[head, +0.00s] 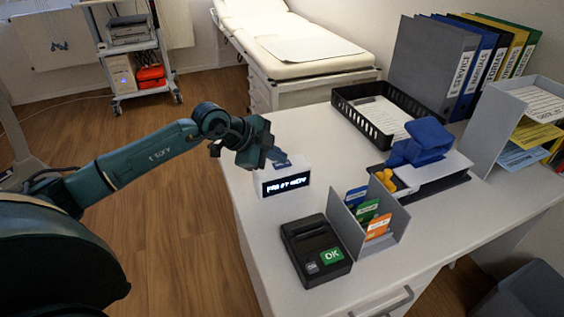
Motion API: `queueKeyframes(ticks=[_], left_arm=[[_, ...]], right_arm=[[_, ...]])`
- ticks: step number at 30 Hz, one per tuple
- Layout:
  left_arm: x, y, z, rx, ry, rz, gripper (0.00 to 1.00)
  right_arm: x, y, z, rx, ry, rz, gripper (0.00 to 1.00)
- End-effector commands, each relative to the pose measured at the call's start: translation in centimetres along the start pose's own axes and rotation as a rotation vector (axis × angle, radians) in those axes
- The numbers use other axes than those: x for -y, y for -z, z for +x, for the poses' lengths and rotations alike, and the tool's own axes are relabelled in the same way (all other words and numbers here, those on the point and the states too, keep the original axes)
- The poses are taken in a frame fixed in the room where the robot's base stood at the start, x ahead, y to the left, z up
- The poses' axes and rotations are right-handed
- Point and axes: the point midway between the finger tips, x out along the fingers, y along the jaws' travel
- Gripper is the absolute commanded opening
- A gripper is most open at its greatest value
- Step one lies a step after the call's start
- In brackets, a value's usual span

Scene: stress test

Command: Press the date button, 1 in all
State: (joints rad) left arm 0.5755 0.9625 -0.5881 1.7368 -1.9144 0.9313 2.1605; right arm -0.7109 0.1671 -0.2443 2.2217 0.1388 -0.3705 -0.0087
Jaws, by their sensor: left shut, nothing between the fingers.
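A small white box with a lit dark display (286,183) stands at the left edge of the desk; the display shows white date-like text. My left gripper (279,161) is shut and empty, reaching in from the left with its fingertips low over the top of this box. The gripper covers part of the box's top, so I cannot make out the date button or tell whether the fingertips touch it. My right gripper is not in view.
A black device with a green OK key (331,256) and a grey card holder (388,237) stand in front on the desk (300,128). A black paper tray (389,112), a blue-handled stamp or punch (422,142) and binders (450,75) stand behind to the right.

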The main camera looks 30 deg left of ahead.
Motion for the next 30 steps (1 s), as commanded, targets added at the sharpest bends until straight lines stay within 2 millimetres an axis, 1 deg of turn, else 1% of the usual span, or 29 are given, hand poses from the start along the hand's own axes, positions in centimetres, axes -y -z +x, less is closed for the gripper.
queueKeyframes(ticks=[3,7,19,23,30], left_arm=[[0.4,0.4,-0.6,0.001,-0.002,-0.001,0.00],[0.7,0.7,-1.0,0.001,-0.002,-0.001,0.00],[0.8,0.8,-1.1,0.000,0.000,0.000,0.00],[1.3,1.3,-1.8,0.000,0.000,0.000,0.00],[2.6,2.6,-3.6,0.000,0.000,0.000,0.00]], right_arm=[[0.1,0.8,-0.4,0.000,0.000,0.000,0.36],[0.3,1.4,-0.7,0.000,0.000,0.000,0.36],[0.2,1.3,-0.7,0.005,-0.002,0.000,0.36],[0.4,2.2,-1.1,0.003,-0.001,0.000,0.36],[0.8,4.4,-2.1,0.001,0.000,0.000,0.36]])
